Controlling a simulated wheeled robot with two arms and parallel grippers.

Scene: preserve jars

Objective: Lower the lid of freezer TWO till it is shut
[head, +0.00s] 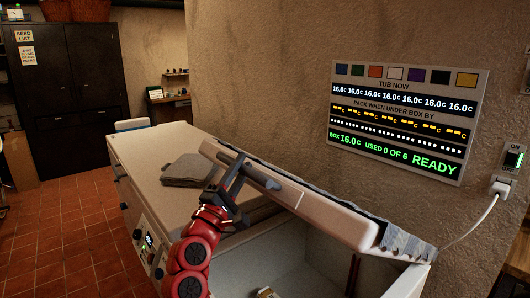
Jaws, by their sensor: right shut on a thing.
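A white freezer lid (325,207) is partly raised, tilted over an open white tub (290,245). Its lower face and a crumpled grey seal (405,243) show along the edge. A grey bar handle (276,186) runs along the lid's front. My right gripper (228,172), on a red arm, is shut on the handle near its left end. I see no number on the freezer, so I cannot read which one it is. My left gripper is not in view.
A control panel (148,241) is on the front. A jar-like thing (267,293) shows at the bottom edge. A display board (405,122) and switch (510,160) are on the wall.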

